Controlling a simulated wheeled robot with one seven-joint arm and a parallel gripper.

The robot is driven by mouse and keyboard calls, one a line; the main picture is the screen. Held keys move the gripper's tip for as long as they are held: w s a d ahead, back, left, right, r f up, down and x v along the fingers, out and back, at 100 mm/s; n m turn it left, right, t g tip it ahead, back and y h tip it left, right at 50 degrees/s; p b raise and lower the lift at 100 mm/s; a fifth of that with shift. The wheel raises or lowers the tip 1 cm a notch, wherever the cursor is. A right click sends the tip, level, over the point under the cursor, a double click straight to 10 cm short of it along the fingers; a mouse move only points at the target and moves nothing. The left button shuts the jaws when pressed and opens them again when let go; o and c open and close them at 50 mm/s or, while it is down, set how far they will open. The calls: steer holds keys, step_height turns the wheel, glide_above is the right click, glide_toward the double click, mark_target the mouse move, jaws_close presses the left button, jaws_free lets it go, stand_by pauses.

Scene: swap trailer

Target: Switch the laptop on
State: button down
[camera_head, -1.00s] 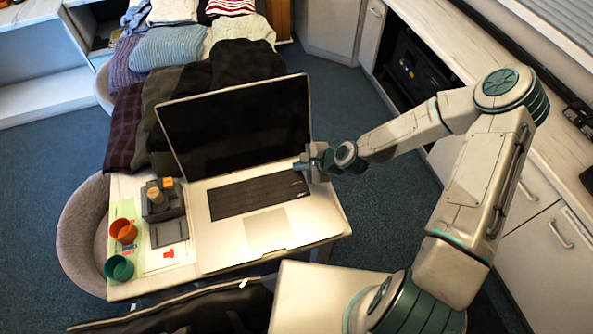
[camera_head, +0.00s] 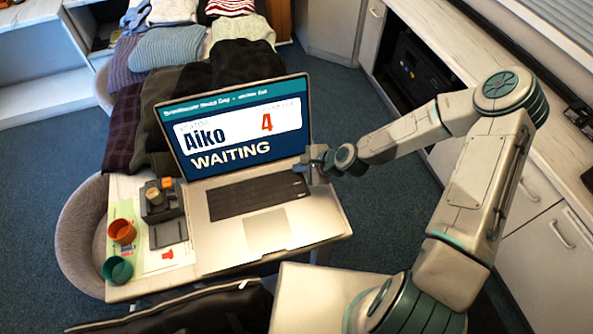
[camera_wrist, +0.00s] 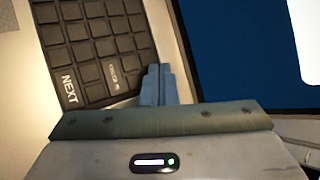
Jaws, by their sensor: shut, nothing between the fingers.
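The open laptop (camera_head: 230,232) stands on the table with its screen (camera_head: 240,130) lit. The screen reads "Aiko", "4" and "WAITING" on blue and white. My gripper (camera_head: 301,168) is at the right end of the dark keyboard (camera_head: 257,195), close to the hinge. In the wrist view my gripper (camera_wrist: 158,80) is shut and empty, its fingertips over or on the upper corner of the keys (camera_wrist: 95,40). Whether they touch a key I cannot tell. The key under the fingertips is hidden. A key marked "NEXT" (camera_wrist: 69,85) shows at the keyboard's edge.
Left of the laptop are an orange cup (camera_head: 122,231), a green cup (camera_head: 117,269), a dark grey stand (camera_head: 160,203) and papers. Folded clothes (camera_head: 165,52) lie behind the laptop. A grey chair (camera_head: 78,235) is at the left. A counter (camera_head: 480,60) runs along the right.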

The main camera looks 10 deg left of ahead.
steer(key=shift+r, duration=0.15)
steer(key=shift+r+p, duration=0.5)
steer(key=shift+r, duration=0.1)
steer(key=shift+r+p, duration=1.85)
steer(key=shift+r, duration=0.7)
